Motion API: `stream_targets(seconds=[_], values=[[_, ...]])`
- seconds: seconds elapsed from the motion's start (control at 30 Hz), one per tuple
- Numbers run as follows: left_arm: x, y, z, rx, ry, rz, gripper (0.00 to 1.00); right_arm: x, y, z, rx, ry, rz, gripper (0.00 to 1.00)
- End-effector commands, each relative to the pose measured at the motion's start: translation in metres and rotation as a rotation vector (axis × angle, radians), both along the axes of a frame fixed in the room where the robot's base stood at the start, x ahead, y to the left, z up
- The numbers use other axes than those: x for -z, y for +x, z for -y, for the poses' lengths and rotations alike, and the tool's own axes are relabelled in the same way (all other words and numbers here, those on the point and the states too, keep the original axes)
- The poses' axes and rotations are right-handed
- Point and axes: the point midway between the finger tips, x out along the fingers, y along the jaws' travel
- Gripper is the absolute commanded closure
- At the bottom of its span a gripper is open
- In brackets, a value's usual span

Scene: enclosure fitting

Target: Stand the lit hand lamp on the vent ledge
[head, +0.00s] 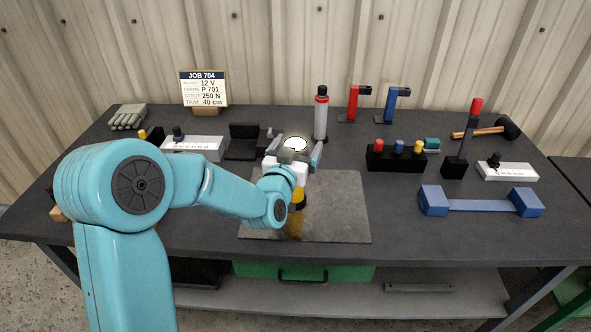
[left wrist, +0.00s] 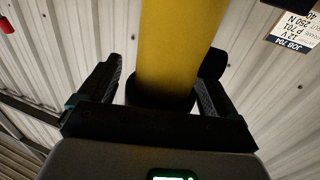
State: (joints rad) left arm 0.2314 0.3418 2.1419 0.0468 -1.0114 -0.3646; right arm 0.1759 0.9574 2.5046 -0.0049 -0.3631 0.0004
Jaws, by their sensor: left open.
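The hand lamp has a yellow cylindrical body (left wrist: 168,45) with a black collar, seen in the left wrist view between my left gripper's fingers. In the head view a bright round lit face (head: 295,143) shows just beyond the gripper, and a bit of yellow and black shows below my wrist. My left gripper (head: 294,148) is open, with a finger on each side of the lamp; gaps show beside the body in the left wrist view. My arm hides much of the lamp. I cannot make out a vent ledge. My right gripper is out of view.
A grey mat (head: 340,215) lies at the bench's middle front. A red-topped canister (head: 321,115) and red and blue clamps stand behind. A black block with coloured knobs (head: 395,160), a blue bracket (head: 480,205) and a hammer (head: 490,130) are right. A sign (head: 203,88) stands back left.

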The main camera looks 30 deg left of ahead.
Motion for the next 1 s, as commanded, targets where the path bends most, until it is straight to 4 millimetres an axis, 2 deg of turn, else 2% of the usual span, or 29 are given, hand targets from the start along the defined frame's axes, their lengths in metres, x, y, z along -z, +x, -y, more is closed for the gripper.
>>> stream_targets(seconds=[0.17, 0.2, 0.27, 0.43, 0.5, 0.77, 0.87, 1.0], values=[[0.0, 0.0, 0.0, 0.0, 0.0, 0.0, 0.08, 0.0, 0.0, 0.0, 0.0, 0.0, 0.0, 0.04], [0.0, 0.0, 0.0, 0.0, 0.0, 0.0, 0.15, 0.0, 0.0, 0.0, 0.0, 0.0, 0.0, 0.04], [0.0, 0.0, 0.0, 0.0, 0.0, 0.0, 0.35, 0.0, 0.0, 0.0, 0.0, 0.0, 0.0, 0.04], [0.0, 0.0, 0.0, 0.0, 0.0, -0.001, 0.9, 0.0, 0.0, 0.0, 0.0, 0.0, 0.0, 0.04], [0.0, 0.0, 0.0, 0.0, 0.0, 0.001, 1.0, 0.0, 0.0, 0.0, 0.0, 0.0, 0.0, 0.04], [-0.005, 0.0, 0.0, 0.0, 0.001, 0.003, 1.0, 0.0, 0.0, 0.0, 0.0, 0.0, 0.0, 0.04], [-0.014, 0.0, 0.0, 0.0, 0.002, 0.004, 1.0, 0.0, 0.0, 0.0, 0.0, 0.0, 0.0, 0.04], [-0.042, 0.0, 0.0, -0.001, 0.002, 0.01, 1.0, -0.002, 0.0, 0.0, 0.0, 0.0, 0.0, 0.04]])
